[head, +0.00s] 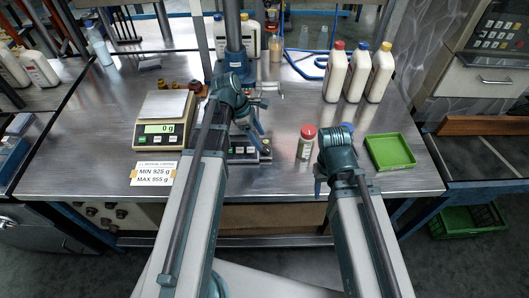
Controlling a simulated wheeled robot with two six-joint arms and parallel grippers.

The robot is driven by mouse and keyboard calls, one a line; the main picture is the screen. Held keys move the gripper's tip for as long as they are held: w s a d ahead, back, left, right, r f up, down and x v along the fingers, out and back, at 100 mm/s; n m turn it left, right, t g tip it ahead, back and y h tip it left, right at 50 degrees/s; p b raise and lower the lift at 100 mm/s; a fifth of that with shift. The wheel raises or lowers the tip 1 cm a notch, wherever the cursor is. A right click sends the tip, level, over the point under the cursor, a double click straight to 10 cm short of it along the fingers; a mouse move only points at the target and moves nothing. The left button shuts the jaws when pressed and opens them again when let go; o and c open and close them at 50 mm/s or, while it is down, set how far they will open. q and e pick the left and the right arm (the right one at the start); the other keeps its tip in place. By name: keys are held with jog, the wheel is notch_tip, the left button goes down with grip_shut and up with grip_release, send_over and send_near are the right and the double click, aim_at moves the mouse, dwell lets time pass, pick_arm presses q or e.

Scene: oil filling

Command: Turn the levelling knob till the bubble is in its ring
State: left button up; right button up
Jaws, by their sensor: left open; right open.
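A scale (160,129) with a lit "0 g" display stands at the left of the steel bench. A second device (243,158) with a dark front panel and buttons stands right of it, at the foot of a column. A small greenish spot (266,142) at its right end is too small to identify; I cannot make out the levelling knob, bubble or ring. My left gripper (257,127) is open, over this device and partly covering it; contact cannot be told. My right gripper (319,182) is open near the bench front, mostly hidden by its wrist.
A red-capped container (306,142) stands just left of my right wrist. A green tray (390,151) lies right of it. White bottles (357,75) with coloured caps stand at the back right. A MIN/MAX card (155,170) is in front of the scale.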

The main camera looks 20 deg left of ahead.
aim_at(266, 148)
pick_arm(q)
jog(key=shift+b+x, duration=1.9)
jog(key=shift+x, duration=0.75)
grip_shut()
